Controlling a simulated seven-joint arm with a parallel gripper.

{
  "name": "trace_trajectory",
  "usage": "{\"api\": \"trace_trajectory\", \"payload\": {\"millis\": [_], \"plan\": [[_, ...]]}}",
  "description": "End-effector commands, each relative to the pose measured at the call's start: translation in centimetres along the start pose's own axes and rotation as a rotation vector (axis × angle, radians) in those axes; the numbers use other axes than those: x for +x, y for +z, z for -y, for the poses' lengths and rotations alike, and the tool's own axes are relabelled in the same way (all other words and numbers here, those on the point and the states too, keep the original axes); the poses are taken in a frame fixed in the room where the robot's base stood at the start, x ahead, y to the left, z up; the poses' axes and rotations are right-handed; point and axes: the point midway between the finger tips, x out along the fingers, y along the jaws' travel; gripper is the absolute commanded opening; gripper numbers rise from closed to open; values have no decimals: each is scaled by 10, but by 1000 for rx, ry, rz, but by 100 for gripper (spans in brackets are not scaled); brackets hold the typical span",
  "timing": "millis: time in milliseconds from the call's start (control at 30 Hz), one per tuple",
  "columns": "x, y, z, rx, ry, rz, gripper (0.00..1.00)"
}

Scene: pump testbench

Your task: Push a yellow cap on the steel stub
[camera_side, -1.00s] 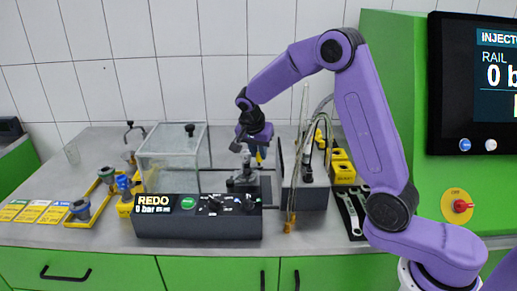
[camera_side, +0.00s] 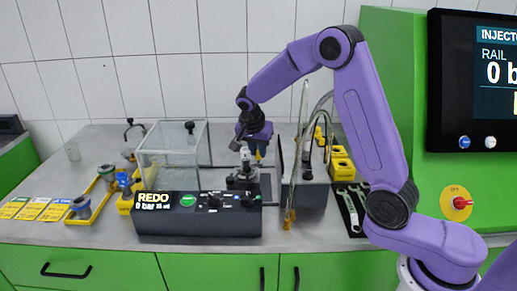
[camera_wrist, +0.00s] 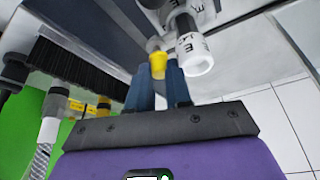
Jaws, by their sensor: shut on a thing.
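In the wrist view my gripper (camera_wrist: 160,85) is shut on a yellow cap (camera_wrist: 157,63), which shows between the ends of the dark blue fingers. A pale, lettered round fitting (camera_wrist: 192,52) is close beside the cap on the right. In the side view my gripper (camera_side: 257,148) points down behind the small grey pump fitting (camera_side: 245,162), with a bit of yellow near the fingertips. I cannot tell which part is the steel stub, or whether the cap touches it.
A clear box (camera_side: 172,158) stands left of the gripper, behind the dark control unit (camera_side: 197,215). A dark box with tubes (camera_side: 305,190) stands close on the right.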

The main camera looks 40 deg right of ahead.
Motion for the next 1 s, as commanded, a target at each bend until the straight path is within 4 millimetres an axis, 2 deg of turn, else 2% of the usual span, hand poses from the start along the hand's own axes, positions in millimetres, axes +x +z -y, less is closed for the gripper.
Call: {"api": "trace_trajectory", "payload": {"millis": [33, 100, 933, 967, 1000], "plan": [[10, 7, -5, -7, 20, 15, 0], [12, 8, -5, -7, 20, 15, 0], [14, 9, -4, -5, 18, 17, 0], [14, 9, -4, -5, 18, 17, 25], [14, 9, -4, -5, 18, 17, 38]]}}
